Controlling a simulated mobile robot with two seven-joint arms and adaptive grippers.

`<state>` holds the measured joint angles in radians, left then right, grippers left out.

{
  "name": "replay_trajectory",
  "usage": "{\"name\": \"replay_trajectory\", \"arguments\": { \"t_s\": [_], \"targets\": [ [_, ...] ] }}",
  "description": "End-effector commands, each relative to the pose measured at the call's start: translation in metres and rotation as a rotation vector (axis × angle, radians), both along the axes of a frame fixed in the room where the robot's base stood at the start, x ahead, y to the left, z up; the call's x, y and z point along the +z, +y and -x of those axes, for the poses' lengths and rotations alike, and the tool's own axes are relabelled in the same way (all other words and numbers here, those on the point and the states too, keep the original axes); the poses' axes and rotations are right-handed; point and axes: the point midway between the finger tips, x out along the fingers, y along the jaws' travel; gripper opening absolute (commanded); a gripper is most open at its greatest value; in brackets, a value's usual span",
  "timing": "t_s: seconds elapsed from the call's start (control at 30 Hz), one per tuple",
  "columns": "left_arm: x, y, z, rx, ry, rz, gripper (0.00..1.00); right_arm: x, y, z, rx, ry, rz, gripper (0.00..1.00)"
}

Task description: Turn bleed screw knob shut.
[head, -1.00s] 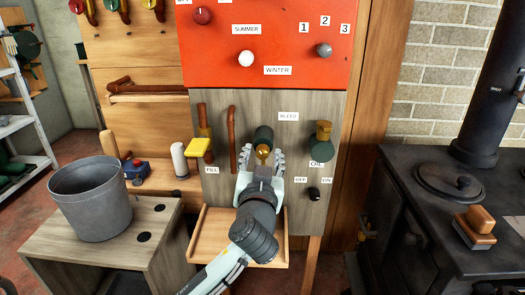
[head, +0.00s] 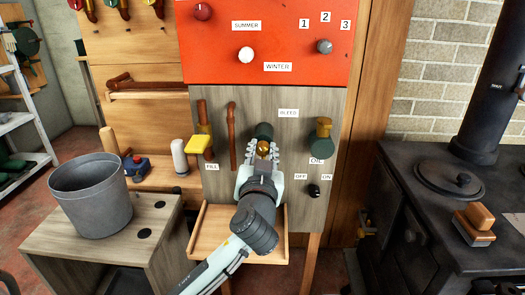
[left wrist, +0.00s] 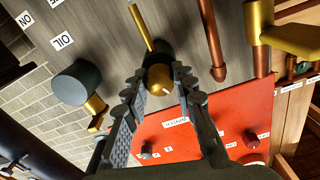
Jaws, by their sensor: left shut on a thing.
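The brass bleed screw knob (head: 263,147) sits on the front of a dark green fitting (head: 263,131) on the grey wood panel, left of and below the BLEED label (head: 288,113). My left gripper (head: 263,152) reaches up from below, its fingers closed around the knob. In the left wrist view the rounded brass knob (left wrist: 159,79) lies between the two fingertips (left wrist: 160,84), with a thin white mark on its face. A brass rod (left wrist: 141,27) sticks out from the fitting behind it. The fingers cover the knob's sides in the head view. My right gripper is not in view.
A yellow-handled FILL valve (head: 198,144) and a copper pipe (head: 232,136) are left of the knob. A green and brass OIL fitting (head: 321,148) and a black OFF/ON knob (head: 314,190) are right. A wooden tray (head: 210,240) juts out below.

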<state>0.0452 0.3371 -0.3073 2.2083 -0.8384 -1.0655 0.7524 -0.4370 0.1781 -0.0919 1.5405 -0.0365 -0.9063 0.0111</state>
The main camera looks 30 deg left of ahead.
Motion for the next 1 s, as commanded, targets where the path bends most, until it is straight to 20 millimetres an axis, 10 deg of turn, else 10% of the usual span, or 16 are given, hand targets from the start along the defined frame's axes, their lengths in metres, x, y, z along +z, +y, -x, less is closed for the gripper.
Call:
{"name": "replay_trajectory", "arguments": {
  "t_s": [1.0],
  "targets": [
    [-0.001,0.000,0.000,0.000,0.217,-0.444,0.00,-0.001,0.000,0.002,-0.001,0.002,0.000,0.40]
  ]
}}
